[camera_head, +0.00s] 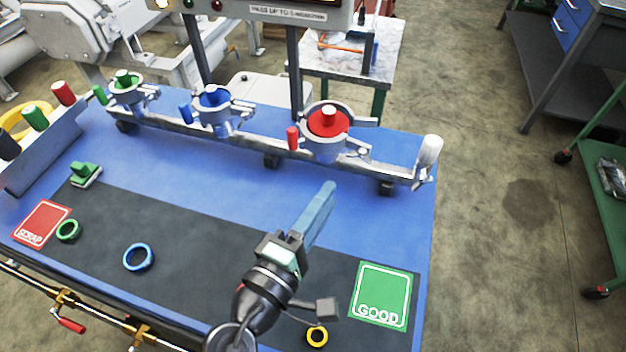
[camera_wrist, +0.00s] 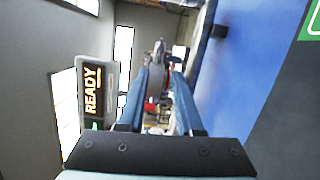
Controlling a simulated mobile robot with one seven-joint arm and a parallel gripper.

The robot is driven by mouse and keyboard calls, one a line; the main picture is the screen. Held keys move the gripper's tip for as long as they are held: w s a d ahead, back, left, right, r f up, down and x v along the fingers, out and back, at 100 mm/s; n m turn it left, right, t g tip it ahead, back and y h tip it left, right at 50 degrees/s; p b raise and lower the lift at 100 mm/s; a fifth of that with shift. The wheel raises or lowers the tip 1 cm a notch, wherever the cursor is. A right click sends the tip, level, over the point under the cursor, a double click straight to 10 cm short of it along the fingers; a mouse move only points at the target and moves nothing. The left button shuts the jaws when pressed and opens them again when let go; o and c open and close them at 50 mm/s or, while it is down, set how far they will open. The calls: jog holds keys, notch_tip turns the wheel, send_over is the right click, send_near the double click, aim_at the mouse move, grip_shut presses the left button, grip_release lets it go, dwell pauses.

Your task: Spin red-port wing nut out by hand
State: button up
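The red port (camera_head: 328,122) stands near the right end of the metal manifold rail, with a silver clamp (camera_head: 311,146) around it. Metal arms of the clamp reach out to the right; I cannot clearly make out the wing nut. My gripper (camera_head: 328,188) is in front of and below the red port, over the mat, with its blue fingers pointing toward the rail and apart from it. In the wrist view my gripper (camera_wrist: 161,72) has a gap between its fingers and nothing held there. Small grey and red parts appear beyond the fingertips, too small to tell apart.
Blue port (camera_head: 211,97) and green port (camera_head: 125,82) stand farther left on the rail. A white-handled lever (camera_head: 428,152) rises at its right end.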

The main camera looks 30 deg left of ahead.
jog(key=s, duration=0.3)
jog(key=shift+s+d, duration=0.1)
jog(key=shift+s, duration=0.1)
dwell(0.3)
jog(key=w+d+r+m+t+h, duration=0.1)
jog(key=w+d+r+m, duration=0.2)
jog(key=r+m, duration=0.35)
jog(key=w+d+r+m+t+h, duration=0.1)
jog(key=w+d+r+m+t, duration=0.2)
jog(key=r, duration=0.7)
jog(key=w+d+r+m+h, duration=0.1)
jog(key=w+d+r+m, duration=0.3)
jog(key=r, duration=0.5)
jog(key=s+d+r+m+t+p, duration=0.1)
jog(key=r+p, duration=0.3)
jog(key=r, duration=0.6)
jog(key=s+d+r+m+t+y+p, duration=0.1)
jog(key=s+d+r+m+t+p, duration=0.1)
jog(key=r, duration=0.9)
jog(key=s+d+r+m+t+y+p, duration=0.1)
jog(key=s+d+r+m+t+p, duration=0.1)
jog(key=r, duration=0.9)
jog(key=s+d+m+p, duration=0.1)
jog(key=s+p, duration=0.1)
jog(key=p, duration=0.1)
jog(key=shift+s+r+p, duration=0.15)
jog(key=shift+s+p, duration=0.1)
jog(key=shift+p, duration=0.15)
